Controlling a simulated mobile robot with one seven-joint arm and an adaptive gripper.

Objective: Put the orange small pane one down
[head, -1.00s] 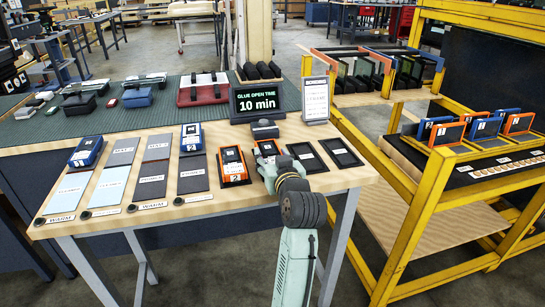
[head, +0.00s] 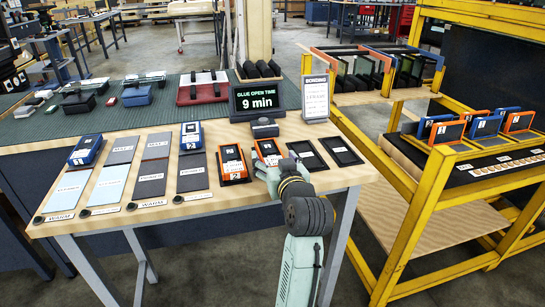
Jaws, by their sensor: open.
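Two small orange-framed panes are on the front table. The left orange pane (head: 233,163) lies flat on the tabletop with a "2" label at its front. The right orange pane (head: 268,149) lies just beside it, its front part covered by my gripper (head: 276,167). My gripper is open, low over the front of the right pane. Whether its fingers touch the pane is hidden by the hand.
Blue panes (head: 192,137) and grey and pale blue mats (head: 104,185) fill the table's left. Two black frames (head: 339,150) lie right of the gripper. A timer sign (head: 258,99) stands behind. A yellow trolley (head: 425,200) with upright framed panes stands at right.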

